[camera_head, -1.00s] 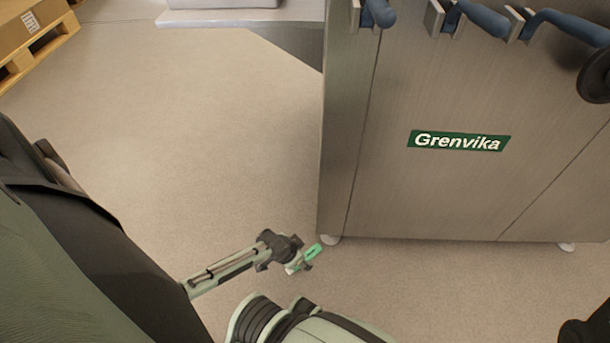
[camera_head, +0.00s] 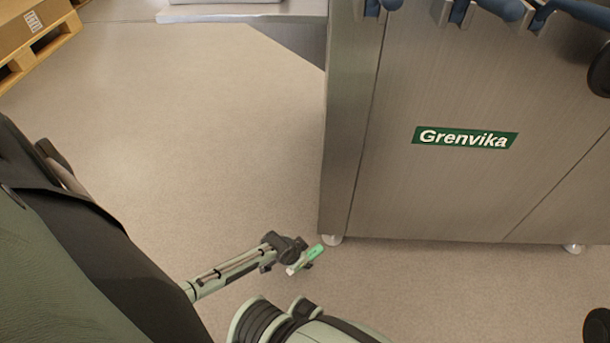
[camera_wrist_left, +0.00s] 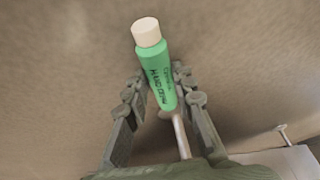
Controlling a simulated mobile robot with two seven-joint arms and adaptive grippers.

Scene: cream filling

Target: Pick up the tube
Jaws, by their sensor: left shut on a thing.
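The tube (camera_wrist_left: 157,72) is green with a pale cream cap and dark lettering. In the left wrist view it lies between the two fingers of my left gripper (camera_wrist_left: 157,85), cap end pointing away past the fingertips. My left gripper is shut on it. In the head view the tube (camera_head: 305,260) shows small and tilted at the tips of my left gripper (camera_head: 300,256), low over the floor by the cabinet's near left corner. My right gripper cannot be made out in these views.
A large steel cabinet (camera_head: 440,190) with a green Grenvika label stands on casters at right, blue handles along its top. A grey ledge (camera_head: 240,15) is at the back. A box on a wooden pallet (camera_head: 50,45) is at the far left. The floor (camera_head: 200,130) between is clear.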

